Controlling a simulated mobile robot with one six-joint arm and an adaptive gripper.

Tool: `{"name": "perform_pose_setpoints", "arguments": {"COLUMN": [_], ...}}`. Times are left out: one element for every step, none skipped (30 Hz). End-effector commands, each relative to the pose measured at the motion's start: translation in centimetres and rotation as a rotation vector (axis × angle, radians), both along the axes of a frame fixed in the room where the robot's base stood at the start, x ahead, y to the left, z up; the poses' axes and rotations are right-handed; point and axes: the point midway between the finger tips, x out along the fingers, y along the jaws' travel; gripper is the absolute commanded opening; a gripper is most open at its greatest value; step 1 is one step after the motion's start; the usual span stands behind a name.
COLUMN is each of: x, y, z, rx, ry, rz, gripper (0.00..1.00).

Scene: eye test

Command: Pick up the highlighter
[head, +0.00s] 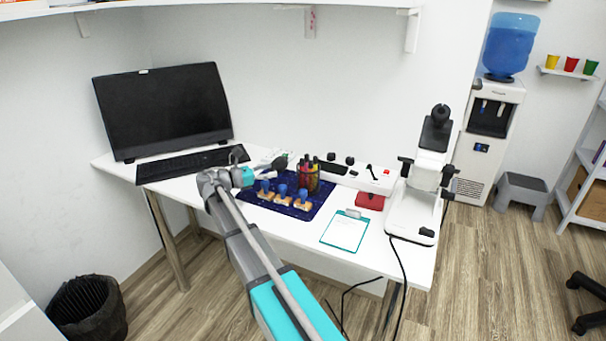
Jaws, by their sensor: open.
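A dark mesh cup (308,181) with several coloured pens or markers stands near the back of the dark blue mat (314,208) on the white desk. I cannot tell which of them, if any, is a highlighter; no separate highlighter shows on the desk. My gripper (282,162) is at the end of my arm, above the back left part of the mat and a little left of the cup. It is open, small and dark here, and I see nothing held in it.
Several blue-handled stamps (282,195) stand in front of the cup. A red box (370,201), a clipboard (345,231) and a white microscope-like device (420,190) are to the right. The monitor (162,108) and keyboard (192,163) are left.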

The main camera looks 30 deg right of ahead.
Motion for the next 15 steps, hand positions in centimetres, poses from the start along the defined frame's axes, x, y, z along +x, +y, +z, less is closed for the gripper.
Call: {"name": "perform_pose_setpoints", "arguments": {"x": [-0.1,-0.1,-0.1,-0.1,-0.1,-0.1,-0.1,-0.1,-0.1,-0.1,-0.1,-0.1,-0.1,-0.1,-0.1], "y": [-1.0,-1.4,-2.0,-2.4,-2.9,-3.4,-3.7,-4.0,-4.3,-4.5,-4.7,-4.9,-5.0,-5.1,-5.1], "z": [0.0,0.0,0.0,0.0,0.0,0.0,0.0,0.0,0.0,0.0,0.0,0.0,0.0,0.0,0.0], "rx": [0.0,0.0,0.0,0.0,0.0,0.0,0.0,0.0,0.0,0.0,0.0,0.0,0.0,0.0,0.0], "ry": [0.0,0.0,0.0,0.0,0.0,0.0,0.0,0.0,0.0,0.0,0.0,0.0,0.0,0.0,0.0], "rz": [-0.004,-0.004,-0.003,-0.002,-0.003,-0.004,-0.003,-0.003,-0.002,-0.002,-0.002,-0.002,-0.002,-0.002,-0.002], "gripper": [0.63,0.63,0.63,0.63,0.63,0.63,0.63,0.63,0.63,0.63,0.63,0.63,0.63,0.63,0.63]}}
